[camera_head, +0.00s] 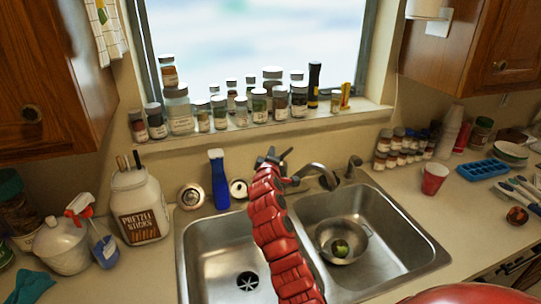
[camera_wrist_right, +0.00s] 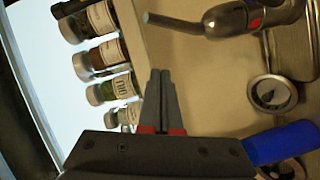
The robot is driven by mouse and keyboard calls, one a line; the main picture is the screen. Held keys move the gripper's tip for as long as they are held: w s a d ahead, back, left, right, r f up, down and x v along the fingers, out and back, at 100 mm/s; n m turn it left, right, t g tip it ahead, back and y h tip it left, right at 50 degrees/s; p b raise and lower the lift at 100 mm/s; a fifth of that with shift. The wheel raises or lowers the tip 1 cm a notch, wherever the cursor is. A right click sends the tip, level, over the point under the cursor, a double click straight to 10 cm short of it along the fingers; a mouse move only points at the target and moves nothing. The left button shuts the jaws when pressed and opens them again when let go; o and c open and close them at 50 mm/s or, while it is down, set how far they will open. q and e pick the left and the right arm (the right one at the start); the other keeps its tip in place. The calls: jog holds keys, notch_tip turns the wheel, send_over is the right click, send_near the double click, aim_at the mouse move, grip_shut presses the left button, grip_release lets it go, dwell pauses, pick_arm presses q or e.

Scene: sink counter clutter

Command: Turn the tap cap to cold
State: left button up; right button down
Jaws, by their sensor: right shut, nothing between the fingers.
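The steel tap (camera_head: 318,170) stands behind the double sink, its spout reaching over the right basin. My right arm hides part of its base. In the right wrist view, the tap cap (camera_wrist_right: 229,20) with its thin lever is at the top right, with a red mark on the metal beside it. The lever points left in that view. My right gripper (camera_head: 272,155) is raised behind the sink, left of the spout. In the right wrist view the right gripper (camera_wrist_right: 160,72) is shut and empty, its fingertips apart from the cap. My left gripper is out of view.
A blue bottle (camera_head: 218,180) stands on the counter left of my arm. Several jars (camera_head: 240,110) line the window sill behind the gripper. A colander (camera_head: 343,240) with a green item sits in the right basin. A red cup (camera_head: 434,178) stands to the right.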

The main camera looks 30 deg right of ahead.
aim_at(290, 151)
jog(key=d, duration=0.1)
jog(key=d+f+p, duration=0.1)
jog(key=d, duration=0.1)
jog(key=d+p, duration=0.1)
jog(key=shift+d+f, duration=0.15)
jog(key=shift+f, duration=0.15)
jog(key=shift+s+d, duration=0.3)
jog(key=shift+d, duration=0.35)
jog(key=shift+s+d, duration=0.15)
jog(key=shift+d, duration=0.4)
